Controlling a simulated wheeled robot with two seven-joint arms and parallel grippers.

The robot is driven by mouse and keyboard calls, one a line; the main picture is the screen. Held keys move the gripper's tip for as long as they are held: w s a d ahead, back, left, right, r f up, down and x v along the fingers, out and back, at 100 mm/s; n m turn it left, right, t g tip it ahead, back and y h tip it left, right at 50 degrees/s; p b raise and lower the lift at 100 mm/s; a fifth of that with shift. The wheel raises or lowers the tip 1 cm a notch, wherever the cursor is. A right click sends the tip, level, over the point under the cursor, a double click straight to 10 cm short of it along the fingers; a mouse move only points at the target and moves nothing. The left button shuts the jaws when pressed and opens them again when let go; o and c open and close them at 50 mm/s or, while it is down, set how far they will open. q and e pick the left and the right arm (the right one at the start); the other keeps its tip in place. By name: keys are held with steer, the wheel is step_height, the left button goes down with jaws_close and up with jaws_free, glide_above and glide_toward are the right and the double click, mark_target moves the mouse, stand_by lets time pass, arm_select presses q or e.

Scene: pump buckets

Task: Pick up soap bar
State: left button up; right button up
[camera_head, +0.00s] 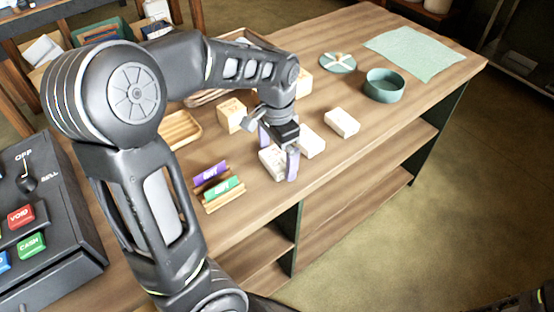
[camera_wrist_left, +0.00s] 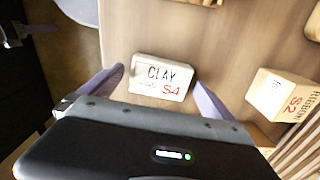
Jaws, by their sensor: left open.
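A white soap bar (camera_wrist_left: 160,77) marked "CLAY $4" lies on the wooden tabletop in the left wrist view, between my left gripper's two fingers. In the head view a white bar (camera_head: 271,163) lies beside the fingers, partly hidden by them. My left gripper (camera_head: 278,152) is open, its purple-grey fingers pointing down over the table. Two more white bars lie to the right, one close by (camera_head: 312,145) and one farther off (camera_head: 342,122).
Tan blocks (camera_head: 232,115), a wooden tray (camera_head: 181,130) and a holder with purple and green cards (camera_head: 219,188) stand nearby. A green bowl (camera_head: 384,86), a round coaster (camera_head: 338,63) and a green cloth (camera_head: 428,52) are farther right. A cash register (camera_head: 60,250) stands at left.

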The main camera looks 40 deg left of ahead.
arm_select(q)
steer(key=shift+f, duration=0.1)
steer(key=shift+c, duration=0.4)
steer(key=c, duration=1.4)
